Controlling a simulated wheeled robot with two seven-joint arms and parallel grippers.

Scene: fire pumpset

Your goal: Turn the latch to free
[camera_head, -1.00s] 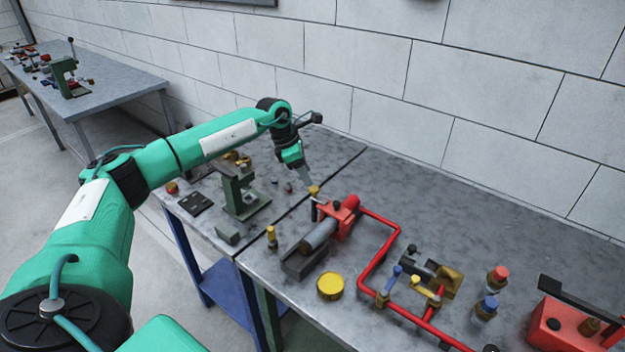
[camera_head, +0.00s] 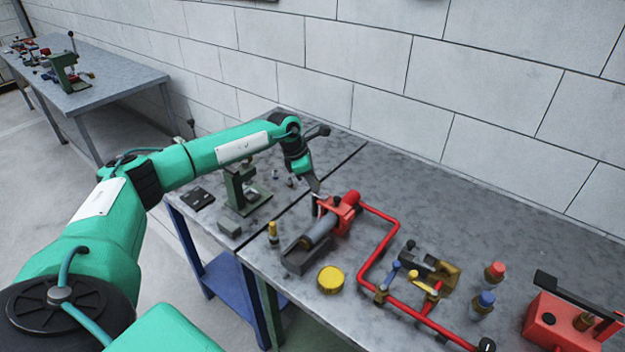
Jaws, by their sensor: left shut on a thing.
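My left gripper (camera_head: 316,188) reaches down at the left end of the red pump block (camera_head: 347,203) on the grey bench. Its fingers are shut on a small upright part there, which I take to be the latch. The fingers hide most of that part, so its turn angle cannot be read. A grey cylinder (camera_head: 321,230) sits in front of the red block, in a dark cradle (camera_head: 296,260). My right gripper is out of view.
A red pipe (camera_head: 365,272) runs from the pump block towards the front right. A yellow round cap (camera_head: 331,279), blue-handled and yellow-handled valves, two small bottles and a red box (camera_head: 560,322) stand nearby. A green stand (camera_head: 240,190) is at left. The back right bench is clear.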

